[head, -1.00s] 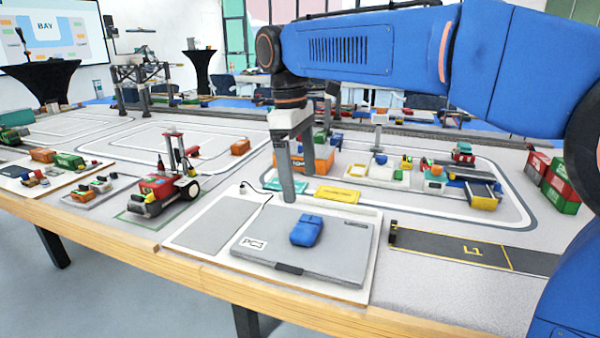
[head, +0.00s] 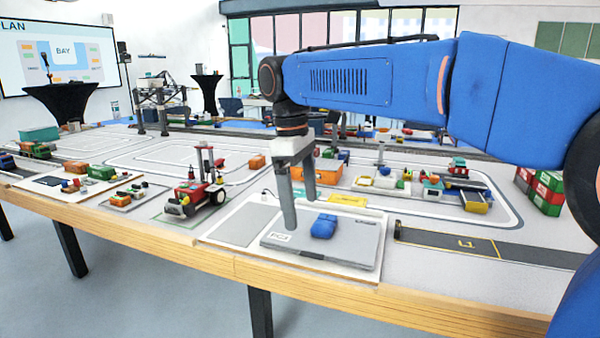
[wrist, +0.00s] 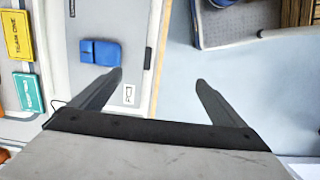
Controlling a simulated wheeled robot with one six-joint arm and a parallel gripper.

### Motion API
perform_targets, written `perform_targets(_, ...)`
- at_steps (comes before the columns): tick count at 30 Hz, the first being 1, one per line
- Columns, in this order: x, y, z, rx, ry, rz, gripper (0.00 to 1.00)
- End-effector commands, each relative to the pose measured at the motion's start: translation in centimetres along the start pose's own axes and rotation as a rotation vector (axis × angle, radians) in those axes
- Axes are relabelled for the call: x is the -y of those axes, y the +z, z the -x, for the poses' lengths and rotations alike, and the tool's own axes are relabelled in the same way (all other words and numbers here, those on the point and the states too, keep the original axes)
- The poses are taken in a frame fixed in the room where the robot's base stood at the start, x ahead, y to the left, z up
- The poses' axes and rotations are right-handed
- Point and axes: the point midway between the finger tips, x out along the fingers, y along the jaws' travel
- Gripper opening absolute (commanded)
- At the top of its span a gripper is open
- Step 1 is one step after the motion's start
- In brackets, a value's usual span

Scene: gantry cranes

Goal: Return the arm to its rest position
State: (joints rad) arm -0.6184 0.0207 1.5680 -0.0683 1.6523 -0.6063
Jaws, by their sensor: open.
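My blue arm (head: 345,78) reaches in from the right side of the head view, bent, with its wrist pointing down. My gripper (head: 300,212) hangs over the near part of the table, in front of the view of a closed grey laptop (head: 315,246) marked PC. Its grey fingers are apart with nothing between them. In the wrist view my gripper (wrist: 159,77) is open and empty, and the space between its fingertips lies by the table's edge. A blue block-like object (wrist: 100,51) on the laptop is to the left of the fingers, apart from them.
The wooden table edge (head: 225,268) runs along the front. A red wheeled vehicle model (head: 196,197) stands left of the laptop. Red and green containers (head: 540,190) are stacked at the right. An orange box (head: 318,173) sits behind the gripper. Grey floor (head: 150,290) is open in front.

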Motion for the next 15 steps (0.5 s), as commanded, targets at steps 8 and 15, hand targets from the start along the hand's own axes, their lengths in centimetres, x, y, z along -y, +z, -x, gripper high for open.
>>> perform_targets(8,-0.2,1.9,-0.4,-0.019,0.007,-0.051,0.95)
perform_targets(15,-0.4,4.7,-1.3,-0.048,0.017,-0.128,0.95)
